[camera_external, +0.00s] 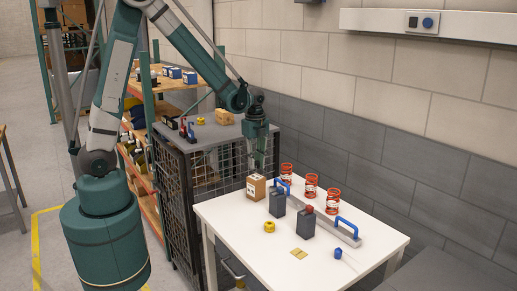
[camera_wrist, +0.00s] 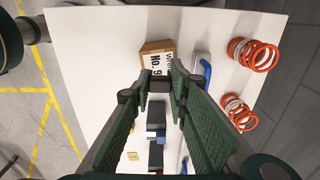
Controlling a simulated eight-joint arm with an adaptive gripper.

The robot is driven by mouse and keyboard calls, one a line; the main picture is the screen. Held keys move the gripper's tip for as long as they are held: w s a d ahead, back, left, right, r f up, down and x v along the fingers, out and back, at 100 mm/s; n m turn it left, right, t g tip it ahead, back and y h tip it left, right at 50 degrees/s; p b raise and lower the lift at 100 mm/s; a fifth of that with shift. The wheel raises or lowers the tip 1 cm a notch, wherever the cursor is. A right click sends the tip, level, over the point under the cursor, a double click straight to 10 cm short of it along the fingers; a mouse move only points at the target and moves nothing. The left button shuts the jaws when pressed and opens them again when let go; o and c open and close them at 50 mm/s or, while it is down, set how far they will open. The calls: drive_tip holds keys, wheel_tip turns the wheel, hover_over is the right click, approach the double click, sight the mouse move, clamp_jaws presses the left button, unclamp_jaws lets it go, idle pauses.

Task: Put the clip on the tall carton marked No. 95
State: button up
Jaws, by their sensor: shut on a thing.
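A brown carton (camera_external: 256,188) with a white label stands on the back left of the white table. In the wrist view the carton (camera_wrist: 150,47) shows "No. 9" on its label; the rest of the number is hidden. My gripper (camera_external: 256,166) points down just above the carton. In the wrist view its green fingers (camera_wrist: 161,88) are closed around a small dark grey piece (camera_wrist: 160,84), which looks like the clip; its shape is mostly hidden by the fingers. I cannot tell whether the piece touches the carton.
Two dark grey containers (camera_external: 277,203) stand right of the carton on the table (camera_external: 235,222). Beyond are a rail with blue handles (camera_external: 347,227) and red springs (camera_external: 310,186). A yellow nut (camera_external: 269,227) lies in front. A caged cabinet (camera_external: 200,190) stands left.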

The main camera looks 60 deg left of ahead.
sight(256, 165)
drive_tip(key=shift+f, duration=1.8)
drive_tip(key=shift+f, duration=0.2)
drive_tip(key=o, duration=0.6)
drive_tip(key=shift+r, duration=0.1)
drive_tip(key=shift+o, duration=0.2)
drive_tip(key=shift+r, duration=0.25)
drive_tip(key=shift+r, duration=5.9)
drive_tip(key=shift+s, duration=0.1)
